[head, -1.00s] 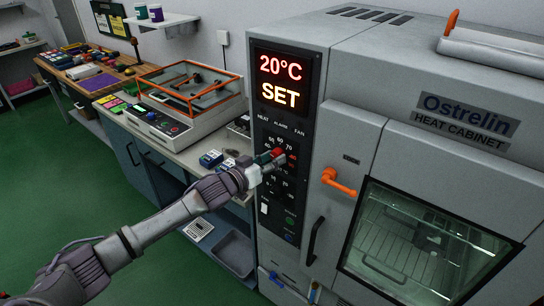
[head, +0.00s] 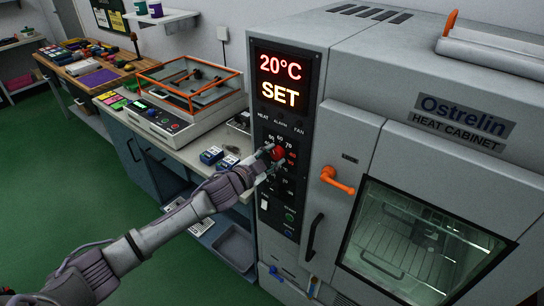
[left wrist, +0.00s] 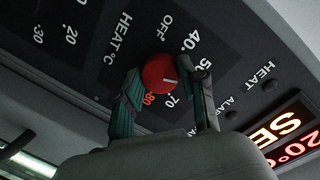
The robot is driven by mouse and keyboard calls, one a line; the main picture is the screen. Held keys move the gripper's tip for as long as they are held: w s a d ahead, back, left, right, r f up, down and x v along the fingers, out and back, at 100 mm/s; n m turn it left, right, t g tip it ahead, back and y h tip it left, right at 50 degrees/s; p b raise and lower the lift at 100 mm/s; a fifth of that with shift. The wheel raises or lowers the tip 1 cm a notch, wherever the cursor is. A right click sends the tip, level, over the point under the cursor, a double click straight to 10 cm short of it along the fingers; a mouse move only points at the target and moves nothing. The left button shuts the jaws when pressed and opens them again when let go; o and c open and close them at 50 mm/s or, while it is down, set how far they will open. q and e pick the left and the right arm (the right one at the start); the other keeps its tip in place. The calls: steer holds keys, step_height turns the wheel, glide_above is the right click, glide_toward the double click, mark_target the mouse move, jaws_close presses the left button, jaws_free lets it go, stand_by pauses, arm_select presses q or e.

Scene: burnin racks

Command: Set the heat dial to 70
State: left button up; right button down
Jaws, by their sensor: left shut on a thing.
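The red heat dial (head: 278,153) is on the black control panel (head: 262,128) of the heat cabinet. In the left wrist view the dial (left wrist: 159,71) shows a short white mark pointing right, on the side between 50 and 70; the right finger covers part of the scale there. The 70 and 80 are printed just below the dial. My left gripper (head: 272,158) is shut on the dial; its two fingers (left wrist: 165,95) lie at either side of it. The display (head: 281,80) reads 20°C and SET. My right gripper is not in view.
An orange door handle (head: 338,180) and a black handle (head: 315,240) are to the right of the panel. A bench with an orange-framed machine (head: 190,80) and small blue boxes (head: 211,155) stands to the left. Green floor (head: 60,200) is open at the left.

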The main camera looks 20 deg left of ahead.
arm_select(q)
steer(key=m+y, duration=0.1)
steer(key=m, duration=0.4)
steer(key=shift+m+t+b, duration=0.3)
steer(key=shift+m+b, duration=0.05)
steer(key=shift+m, duration=0.05)
steer(key=m+b, duration=0.1)
steer(key=m, duration=0.4)
steer(key=shift+d+t, duration=0.1)
steer(key=shift+t, duration=0.3)
steer(key=shift+m, duration=0.3)
steer(key=o, duration=1.2)
steer(key=shift+c, duration=0.2)
steer(key=shift+s, duration=0.1)
steer(key=shift+s+f, duration=0.1)
steer(key=shift+s, duration=0.15)
steer(key=v, duration=1.1)
steer(key=shift+s, duration=0.25)
